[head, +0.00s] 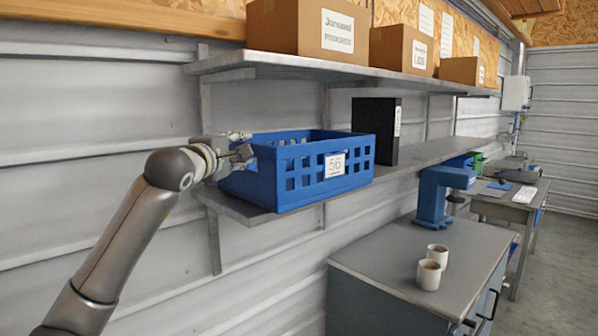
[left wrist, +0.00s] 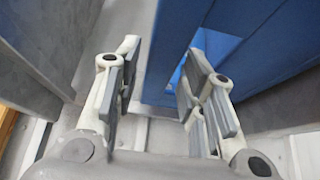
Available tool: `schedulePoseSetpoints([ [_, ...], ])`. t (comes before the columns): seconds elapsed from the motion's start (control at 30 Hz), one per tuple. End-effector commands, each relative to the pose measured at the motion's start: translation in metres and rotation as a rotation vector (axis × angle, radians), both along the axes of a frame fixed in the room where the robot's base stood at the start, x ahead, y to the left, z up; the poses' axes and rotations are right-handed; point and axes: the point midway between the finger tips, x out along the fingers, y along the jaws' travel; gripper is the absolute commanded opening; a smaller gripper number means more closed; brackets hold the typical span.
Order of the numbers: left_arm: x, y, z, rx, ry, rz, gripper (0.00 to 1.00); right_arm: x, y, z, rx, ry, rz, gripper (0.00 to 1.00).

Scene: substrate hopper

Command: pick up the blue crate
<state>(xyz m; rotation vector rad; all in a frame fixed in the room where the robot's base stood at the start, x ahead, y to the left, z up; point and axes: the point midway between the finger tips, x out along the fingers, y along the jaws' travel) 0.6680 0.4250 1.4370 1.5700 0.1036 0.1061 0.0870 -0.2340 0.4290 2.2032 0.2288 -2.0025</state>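The blue crate (head: 310,171) sits upright on the lower wall shelf, with slotted sides and a white label reading 56. My left gripper (head: 242,145) is at the crate's left end, near its upper rim. In the left wrist view the gripper (left wrist: 160,68) is open, with its two fingers well apart. The crate (left wrist: 232,45) fills the upper right of that view, behind and beside the right finger. Part of it reaches into the gap between the fingers. I cannot tell whether a finger touches it. My right gripper is not in view.
A black binder (head: 376,130) stands just right of the crate on the lower shelf (head: 432,152). The upper shelf (head: 320,68) with cardboard boxes hangs above. A cabinet (head: 420,255) with two mugs (head: 430,272) and a blue press (head: 434,195) stands below right.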

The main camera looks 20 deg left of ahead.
Motion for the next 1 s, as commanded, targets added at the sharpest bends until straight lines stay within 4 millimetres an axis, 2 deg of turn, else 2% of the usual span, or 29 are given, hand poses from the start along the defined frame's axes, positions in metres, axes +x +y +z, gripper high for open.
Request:
schedulePoseSetpoints([
  [0.03, 0.007, 0.001, 0.004, -0.003, 0.004, 0.000, 0.38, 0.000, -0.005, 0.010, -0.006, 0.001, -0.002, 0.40],
  [0.1, 0.016, 0.002, 0.003, -0.004, 0.005, -0.001, 0.38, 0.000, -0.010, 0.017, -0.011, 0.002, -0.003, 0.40],
  [0.3, 0.036, 0.005, 0.001, -0.001, 0.003, 0.000, 0.38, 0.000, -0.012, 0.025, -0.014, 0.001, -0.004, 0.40],
  [0.57, 0.039, 0.005, -0.001, 0.000, 0.000, 0.000, 0.38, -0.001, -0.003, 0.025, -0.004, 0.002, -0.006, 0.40],
  [0.67, 0.039, 0.006, -0.001, 0.001, 0.000, 0.000, 0.28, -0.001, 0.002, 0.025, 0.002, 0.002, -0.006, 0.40],
  [0.87, 0.039, 0.006, -0.001, 0.000, 0.001, 0.000, 0.03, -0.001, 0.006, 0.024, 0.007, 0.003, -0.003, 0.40],
  [0.9, 0.039, 0.006, -0.001, 0.000, 0.001, 0.000, 0.00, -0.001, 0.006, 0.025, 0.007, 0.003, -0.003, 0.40],
  [1.0, 0.039, 0.006, -0.001, 0.000, 0.002, 0.000, 0.00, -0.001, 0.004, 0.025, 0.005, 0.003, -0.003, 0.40],
])
